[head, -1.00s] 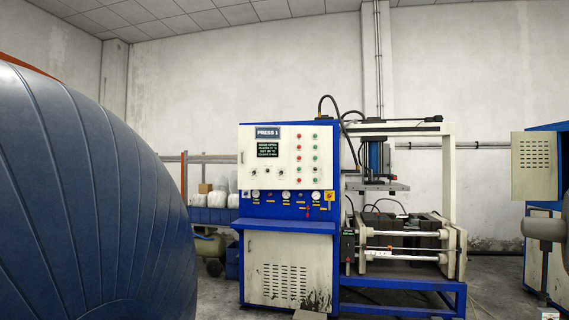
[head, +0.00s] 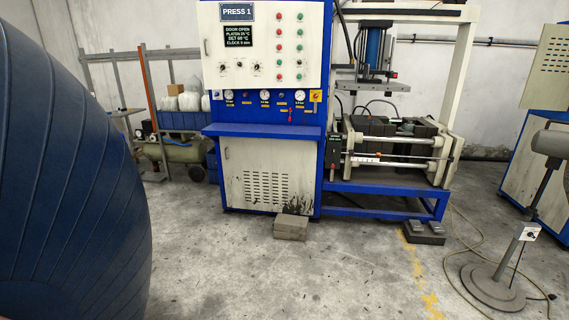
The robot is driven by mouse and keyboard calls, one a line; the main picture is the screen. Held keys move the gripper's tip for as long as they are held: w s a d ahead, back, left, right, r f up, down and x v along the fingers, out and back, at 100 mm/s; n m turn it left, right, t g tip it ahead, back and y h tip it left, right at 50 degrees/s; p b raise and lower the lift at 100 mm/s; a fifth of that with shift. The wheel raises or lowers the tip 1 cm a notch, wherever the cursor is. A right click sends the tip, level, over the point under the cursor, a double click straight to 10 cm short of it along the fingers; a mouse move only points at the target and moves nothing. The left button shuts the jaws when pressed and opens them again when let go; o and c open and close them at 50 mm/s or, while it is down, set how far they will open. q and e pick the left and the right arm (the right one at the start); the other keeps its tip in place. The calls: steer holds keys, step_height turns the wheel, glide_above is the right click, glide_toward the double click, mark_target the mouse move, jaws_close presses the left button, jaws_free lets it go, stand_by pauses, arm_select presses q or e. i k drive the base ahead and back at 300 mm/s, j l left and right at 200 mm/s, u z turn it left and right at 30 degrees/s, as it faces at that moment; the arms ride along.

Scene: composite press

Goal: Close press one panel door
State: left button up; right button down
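Press one (head: 323,140) is a blue and white machine at the middle of the head view. Its upper white panel (head: 226,50) carries the PRESS 1 sign, knobs and rows of red and green buttons, with a small handle at its left edge. The black display (head: 239,39) shows DOOR OPEN in its top line. I cannot tell from this angle whether the upper panel stands ajar. The lower white vented door (head: 255,165) looks flush with the blue frame. Neither of my grippers is in view.
A large dark blue ribbed shape (head: 60,170) fills the left side. A grey block (head: 291,226) lies before the press, a foot pedal (head: 424,232) to its right. A round-based stand (head: 493,285) and hose are at right. The concrete floor in front is mostly clear.

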mark_target(212, 16)
steer(key=i+u, duration=0.1)
steer(key=i, duration=0.45)
steer(key=i+l+u, duration=0.1)
steer(key=i, duration=0.4)
steer(key=i+l+u, duration=0.1)
steer(key=i, duration=0.45)
steer(key=i+l+u, duration=0.1)
steer(key=i, duration=0.4)
